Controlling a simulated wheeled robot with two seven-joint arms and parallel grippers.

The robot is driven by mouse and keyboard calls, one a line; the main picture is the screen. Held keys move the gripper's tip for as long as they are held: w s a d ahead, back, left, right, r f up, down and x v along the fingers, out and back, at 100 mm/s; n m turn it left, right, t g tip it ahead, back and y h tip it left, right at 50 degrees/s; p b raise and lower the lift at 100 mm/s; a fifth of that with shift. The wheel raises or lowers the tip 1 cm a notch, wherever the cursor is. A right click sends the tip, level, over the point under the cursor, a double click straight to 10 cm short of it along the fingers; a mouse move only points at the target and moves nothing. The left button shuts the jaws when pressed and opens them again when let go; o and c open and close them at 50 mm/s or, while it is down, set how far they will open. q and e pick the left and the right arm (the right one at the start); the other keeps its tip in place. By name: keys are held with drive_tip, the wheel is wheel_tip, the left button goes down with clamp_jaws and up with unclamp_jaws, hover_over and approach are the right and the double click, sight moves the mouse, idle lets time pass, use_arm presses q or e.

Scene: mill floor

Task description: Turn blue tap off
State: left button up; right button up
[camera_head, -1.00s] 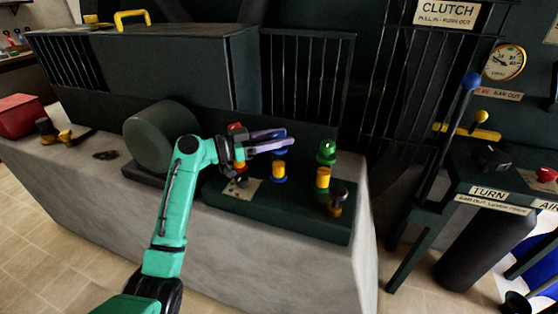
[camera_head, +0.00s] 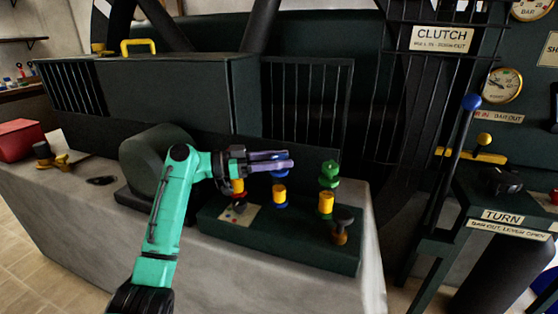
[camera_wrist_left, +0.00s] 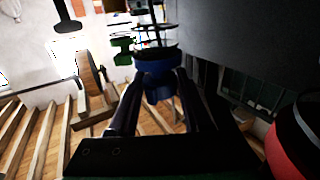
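The blue tap (camera_head: 280,193) stands on the dark green block, with a yellow middle and blue parts above and below it. Its top is partly hidden behind my left gripper (camera_head: 282,161), which comes in from the left at the height of the tap's top. In the left wrist view, the blue tap (camera_wrist_left: 157,82) shows between the far ends of the two fingers. The fingers stand apart, one on each side of it; I cannot tell whether they touch it. My right gripper is not in view.
A barred panel (camera_head: 305,105) rises behind. A blue-knobbed lever (camera_head: 471,102) is far right.

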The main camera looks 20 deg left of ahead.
use_arm(q)
drive_tip(key=o, duration=0.3)
drive_tip(key=shift+r, duration=0.15)
wheel_tip(320, 180, up, 14)
wheel_tip(320, 180, up, 5)
drive_tip(key=p, duration=0.2)
hover_over(279, 156)
drive_tip(key=shift+r, duration=0.35)
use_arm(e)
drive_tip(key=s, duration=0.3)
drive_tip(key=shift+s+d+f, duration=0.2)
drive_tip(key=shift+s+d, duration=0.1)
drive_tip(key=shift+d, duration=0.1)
